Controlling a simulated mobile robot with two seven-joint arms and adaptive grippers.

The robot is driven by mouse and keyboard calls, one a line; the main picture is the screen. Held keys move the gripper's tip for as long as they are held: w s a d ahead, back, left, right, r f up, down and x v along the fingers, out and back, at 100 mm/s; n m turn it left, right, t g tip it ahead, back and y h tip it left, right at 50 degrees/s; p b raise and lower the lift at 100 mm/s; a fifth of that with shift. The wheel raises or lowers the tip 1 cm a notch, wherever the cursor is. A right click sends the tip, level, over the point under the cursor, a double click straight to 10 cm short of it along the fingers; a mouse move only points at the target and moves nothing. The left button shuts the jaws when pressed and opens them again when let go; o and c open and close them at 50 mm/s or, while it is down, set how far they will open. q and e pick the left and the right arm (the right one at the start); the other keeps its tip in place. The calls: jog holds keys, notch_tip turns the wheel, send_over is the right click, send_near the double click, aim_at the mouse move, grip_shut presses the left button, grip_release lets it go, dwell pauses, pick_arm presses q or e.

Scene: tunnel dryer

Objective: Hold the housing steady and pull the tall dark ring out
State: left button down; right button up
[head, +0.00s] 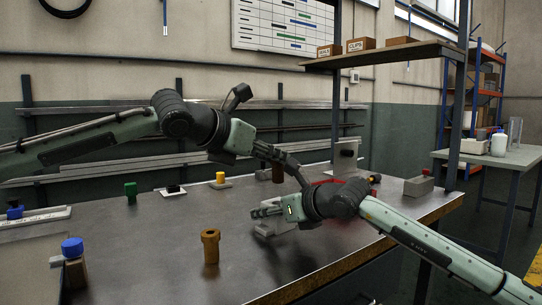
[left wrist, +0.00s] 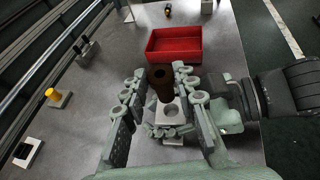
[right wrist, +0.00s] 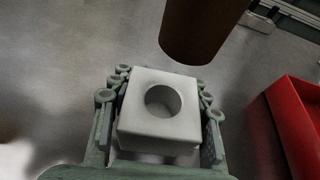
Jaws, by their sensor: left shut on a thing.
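The tall dark ring (left wrist: 160,82) is a brown cylinder. My left gripper (head: 280,160) is shut on it and holds it upright, above and apart from the housing. The ring also shows in the head view (head: 277,174) and large at the top of the right wrist view (right wrist: 205,28). The housing (right wrist: 160,128) is a pale grey block with an empty round hole in its top. It sits between the fingers of my right gripper (head: 268,208), which lie close along both its sides; whether they press on it is unclear. The housing also shows in the left wrist view (left wrist: 172,112).
A red tray (left wrist: 174,44) stands beyond the housing, partly behind my right arm in the head view. A brown ring-topped cylinder (head: 210,247) stands at the front. Blue (head: 72,248), green (head: 130,192) and yellow (head: 220,178) pieces stand at left. The bench front middle is fairly clear.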

jog(key=o, duration=1.6)
jog(key=shift+d, duration=0.1)
